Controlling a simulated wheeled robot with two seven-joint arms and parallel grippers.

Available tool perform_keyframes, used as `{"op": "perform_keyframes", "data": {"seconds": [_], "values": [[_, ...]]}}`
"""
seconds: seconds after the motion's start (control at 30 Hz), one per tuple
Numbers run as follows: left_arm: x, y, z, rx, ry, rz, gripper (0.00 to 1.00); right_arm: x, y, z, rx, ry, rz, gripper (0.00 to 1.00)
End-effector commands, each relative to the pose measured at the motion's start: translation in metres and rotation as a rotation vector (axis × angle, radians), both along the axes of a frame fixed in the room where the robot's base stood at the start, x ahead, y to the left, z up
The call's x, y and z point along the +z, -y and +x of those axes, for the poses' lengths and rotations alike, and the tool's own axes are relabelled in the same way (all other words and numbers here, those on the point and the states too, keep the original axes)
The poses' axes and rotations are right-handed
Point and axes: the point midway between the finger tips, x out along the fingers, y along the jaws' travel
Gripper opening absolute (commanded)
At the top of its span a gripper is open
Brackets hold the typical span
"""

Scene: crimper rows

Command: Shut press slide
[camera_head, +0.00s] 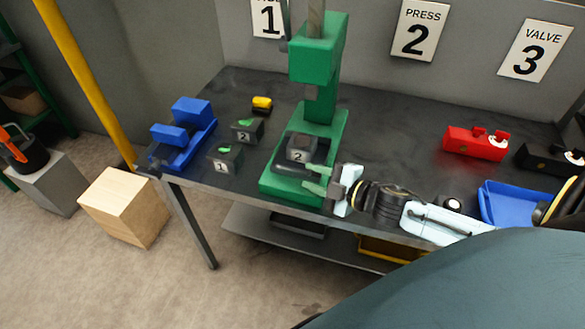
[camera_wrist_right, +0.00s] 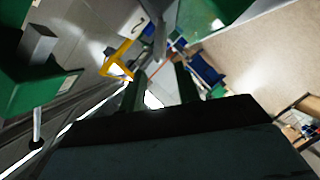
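The green press (camera_head: 318,60) stands at the middle of the bench. Its dark slide (camera_head: 278,158) sits low on the green base and carries a dark grey block marked 2 (camera_head: 301,149). My right gripper (camera_head: 315,178) comes in from the right at the front of the press base, beside the slide and block. Its two green fingers are apart with nothing visible between them. The fingers also show apart in the right wrist view (camera_wrist_right: 160,88). I cannot tell whether a fingertip touches the slide. My left gripper is not in view.
A blue vise-like fixture (camera_head: 184,133), two small dark blocks marked 1 (camera_head: 225,160) and 2 (camera_head: 247,131), and a yellow-topped piece (camera_head: 262,103) lie left of the press. A red fixture (camera_head: 475,143) and a blue tray (camera_head: 510,204) lie at the right.

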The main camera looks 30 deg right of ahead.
Motion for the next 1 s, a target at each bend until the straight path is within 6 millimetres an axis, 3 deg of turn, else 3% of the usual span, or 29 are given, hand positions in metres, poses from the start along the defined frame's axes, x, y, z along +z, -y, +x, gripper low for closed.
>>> {"op": "perform_keyframes", "data": {"seconds": [0.4,0.87,1.0], "values": [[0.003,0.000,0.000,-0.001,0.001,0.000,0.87,-0.012,-0.020,0.053,-0.002,0.000,0.001,0.33],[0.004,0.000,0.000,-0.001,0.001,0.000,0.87,-0.014,-0.024,0.061,0.000,0.000,0.000,0.33],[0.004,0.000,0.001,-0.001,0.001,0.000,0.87,-0.014,-0.024,0.061,0.000,0.000,0.000,0.16]]}}
